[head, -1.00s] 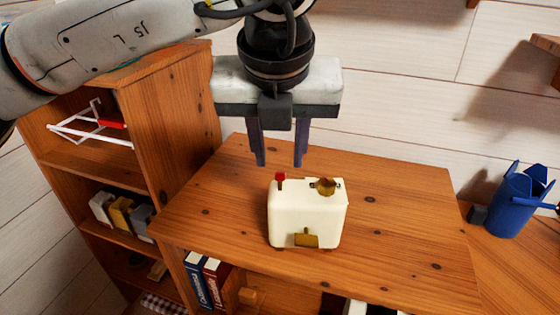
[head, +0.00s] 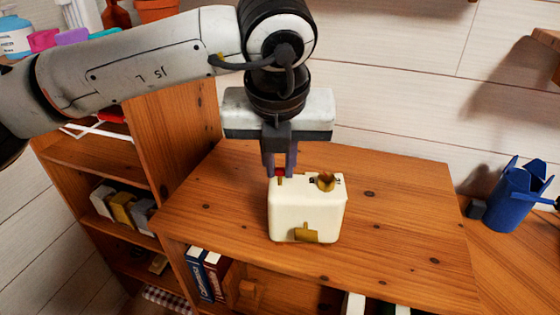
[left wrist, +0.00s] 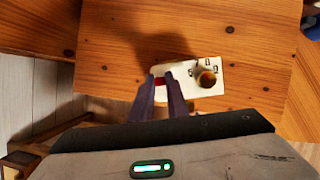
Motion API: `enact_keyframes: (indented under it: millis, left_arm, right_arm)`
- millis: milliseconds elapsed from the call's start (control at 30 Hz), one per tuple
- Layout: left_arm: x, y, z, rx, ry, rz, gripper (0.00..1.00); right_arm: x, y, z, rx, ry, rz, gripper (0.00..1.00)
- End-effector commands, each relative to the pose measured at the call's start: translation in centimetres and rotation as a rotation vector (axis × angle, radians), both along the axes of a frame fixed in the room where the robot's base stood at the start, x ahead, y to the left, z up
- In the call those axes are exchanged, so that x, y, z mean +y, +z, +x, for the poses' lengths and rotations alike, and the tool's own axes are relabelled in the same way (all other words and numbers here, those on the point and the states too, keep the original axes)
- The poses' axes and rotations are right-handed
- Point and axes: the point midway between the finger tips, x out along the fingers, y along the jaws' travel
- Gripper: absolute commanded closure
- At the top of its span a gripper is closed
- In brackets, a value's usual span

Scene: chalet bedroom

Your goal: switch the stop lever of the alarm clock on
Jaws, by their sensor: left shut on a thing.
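The alarm clock (head: 306,212) is a cream box standing upright on the wooden cabinet top. A red-tipped stop lever (head: 281,172) stands on its top at the left, and a brass knob (head: 326,182) sits on top at the right. My left gripper (head: 281,174) comes down from above and is shut on the red lever, its fingers hiding part of it. In the left wrist view the red lever (left wrist: 160,82) shows between the fingertips, with the knob (left wrist: 206,78) to the right. My right gripper is in neither view.
The cabinet top (head: 400,215) is clear around the clock. A blue cup-like holder (head: 514,197) stands at the right. A taller shelf unit (head: 180,130) rises at the left. Books (head: 204,275) stand in the compartment below the top.

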Motion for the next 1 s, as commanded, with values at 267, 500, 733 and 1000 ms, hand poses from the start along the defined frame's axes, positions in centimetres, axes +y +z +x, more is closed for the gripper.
enact_keyframes:
  millis: [267,500,733,1000]
  left_arm:
    - [-0.1,0.3,0.8,0.141,0.006,0.004,1.0]
    - [-0.1,0.2,1.3,0.269,0.002,0.011,1.0]
    - [-0.1,-0.1,1.4,0.288,0.0,0.01,1.0]
    - [-0.1,-0.1,1.4,0.287,0.0,0.01,0.68]
  right_arm:
    - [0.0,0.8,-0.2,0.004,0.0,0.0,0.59]
    - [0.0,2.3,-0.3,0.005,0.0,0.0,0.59]
    - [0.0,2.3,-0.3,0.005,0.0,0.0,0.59]
    - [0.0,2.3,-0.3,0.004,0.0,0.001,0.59]
